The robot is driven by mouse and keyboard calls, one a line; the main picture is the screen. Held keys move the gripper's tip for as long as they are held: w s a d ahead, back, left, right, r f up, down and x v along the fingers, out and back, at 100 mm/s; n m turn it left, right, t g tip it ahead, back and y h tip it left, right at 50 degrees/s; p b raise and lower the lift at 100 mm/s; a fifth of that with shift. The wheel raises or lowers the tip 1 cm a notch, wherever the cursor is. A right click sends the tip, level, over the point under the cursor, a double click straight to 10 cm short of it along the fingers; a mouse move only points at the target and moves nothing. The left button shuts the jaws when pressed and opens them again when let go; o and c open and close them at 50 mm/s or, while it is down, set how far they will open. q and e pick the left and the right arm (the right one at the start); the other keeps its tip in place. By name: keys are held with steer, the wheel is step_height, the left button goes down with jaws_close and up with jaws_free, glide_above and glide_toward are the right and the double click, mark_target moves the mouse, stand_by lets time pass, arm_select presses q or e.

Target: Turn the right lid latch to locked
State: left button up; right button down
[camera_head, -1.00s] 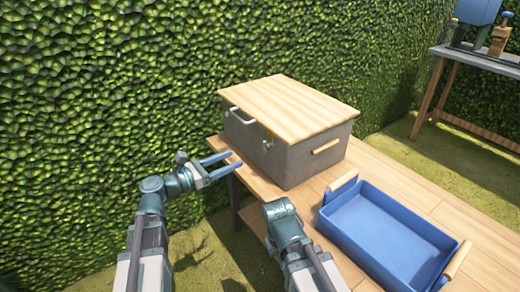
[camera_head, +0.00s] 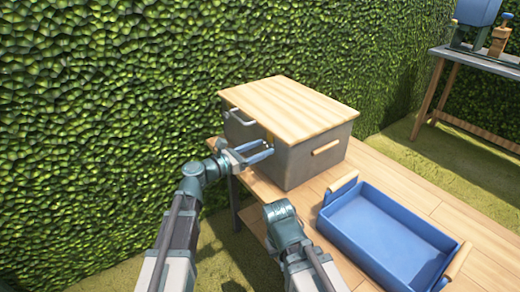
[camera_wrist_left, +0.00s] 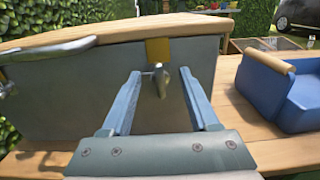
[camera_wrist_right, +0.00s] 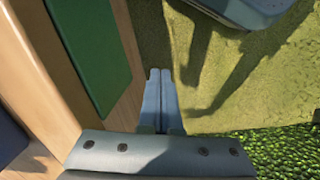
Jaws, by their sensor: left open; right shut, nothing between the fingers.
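A grey box (camera_head: 300,165) with a wooden lid (camera_head: 290,105) stands on the wooden table, its lid down. In the left wrist view the right latch (camera_wrist_left: 161,80) is a small metal piece on the box front, under a yellow plate (camera_wrist_left: 158,50). My left gripper (camera_head: 268,149) is open in front of the box; in its wrist view its two fingers lie either side of the latch, with gaps. Whether they touch it I cannot tell. The left latch (camera_wrist_left: 5,86) shows partly at the left edge. My right gripper (camera_wrist_right: 160,74) is shut and empty, pointing down beside the table.
A blue tray (camera_head: 334,220) with wooden handles stands on the table right of the box. A bar handle (camera_head: 238,117) juts from the box front. A hedge rises behind; another table (camera_head: 480,58) stands at the far right.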

arm_select(q)
jaws_close()
steer(key=shift+m, duration=0.3)
steer(key=m, duration=0.3)
steer(key=shift+s+m, duration=0.1)
steer(key=shift+m, duration=0.3)
steer(key=m, duration=0.4)
steer(key=shift+d+f+m, duration=0.1)
steer(key=shift+m, duration=0.2)
steer(key=m, duration=0.4)
steer(key=shift+s+f, duration=0.1)
steer(key=m, duration=0.4)
steer(key=shift+f+m, duration=0.1)
steer(key=shift+m, duration=0.5)
